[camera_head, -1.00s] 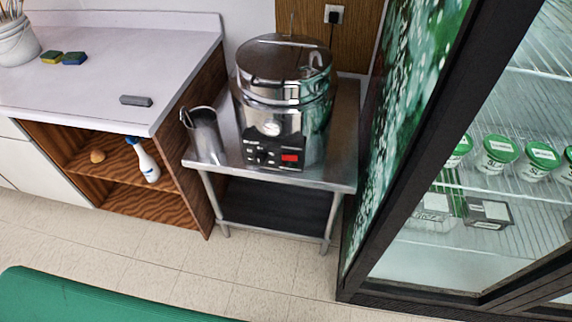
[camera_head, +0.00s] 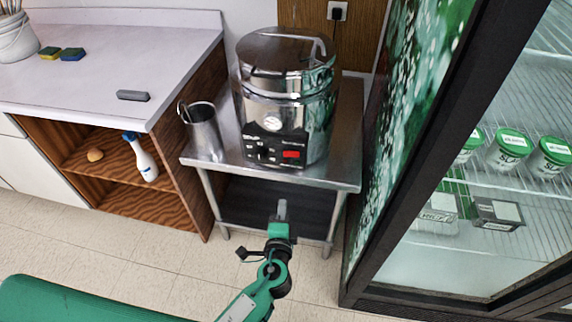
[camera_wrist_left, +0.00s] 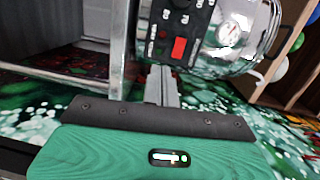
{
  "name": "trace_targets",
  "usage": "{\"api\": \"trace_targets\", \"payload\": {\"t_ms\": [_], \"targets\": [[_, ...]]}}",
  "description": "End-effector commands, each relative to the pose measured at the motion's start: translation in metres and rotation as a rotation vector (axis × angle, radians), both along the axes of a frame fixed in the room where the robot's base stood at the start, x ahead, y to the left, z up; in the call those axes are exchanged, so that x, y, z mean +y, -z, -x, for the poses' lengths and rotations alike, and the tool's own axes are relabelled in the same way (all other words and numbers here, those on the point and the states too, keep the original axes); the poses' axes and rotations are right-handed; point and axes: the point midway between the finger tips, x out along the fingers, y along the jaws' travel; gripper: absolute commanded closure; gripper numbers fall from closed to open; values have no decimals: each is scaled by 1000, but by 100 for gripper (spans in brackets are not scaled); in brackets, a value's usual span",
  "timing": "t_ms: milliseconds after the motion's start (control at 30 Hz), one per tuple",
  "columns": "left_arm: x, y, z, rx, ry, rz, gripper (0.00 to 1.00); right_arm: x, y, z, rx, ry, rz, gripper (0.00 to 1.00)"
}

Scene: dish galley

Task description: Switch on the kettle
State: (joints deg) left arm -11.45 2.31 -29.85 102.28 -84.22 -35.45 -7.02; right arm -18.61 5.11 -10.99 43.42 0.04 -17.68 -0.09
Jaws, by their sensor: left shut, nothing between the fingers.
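The kettle (camera_head: 287,95) is a large shiny metal pot with a lid, standing on a steel table. Its black front panel (camera_head: 275,150) carries dark knobs and a red rectangular switch (camera_head: 291,154). My left gripper (camera_head: 282,206) is shut and empty, in front of the table and below the panel in the head view. In the left wrist view the shut fingers (camera_wrist_left: 161,84) point toward the panel, just below the red switch (camera_wrist_left: 179,48) in the picture. Whether they touch anything cannot be told. My right gripper is not in view.
A metal jug (camera_head: 204,132) stands left of the kettle on the steel table (camera_head: 340,180). A white counter (camera_head: 100,75) with sponges is at the left. A glass-doored fridge (camera_head: 375,240) with tubs is close on the right.

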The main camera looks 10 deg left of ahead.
Motion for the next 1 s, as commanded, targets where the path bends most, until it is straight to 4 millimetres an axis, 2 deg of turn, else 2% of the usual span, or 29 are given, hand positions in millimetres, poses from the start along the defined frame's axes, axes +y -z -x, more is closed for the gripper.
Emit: {"api": "trace_targets", "payload": {"t_ms": [33,100,200,600,767,1000], "targets": [[-1,-13,0,-32,-4,-11,100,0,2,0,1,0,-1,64],[-1,-26,0,-60,-9,-24,100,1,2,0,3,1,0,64],[-2,-33,0,-77,-11,-33,100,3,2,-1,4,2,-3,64],[-1,-34,-5,-78,-11,-33,100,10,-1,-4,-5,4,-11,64],[1,-37,-25,-79,-11,-32,100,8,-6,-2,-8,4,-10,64],[6,-37,-73,-78,-11,-33,100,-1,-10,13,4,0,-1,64]]}}
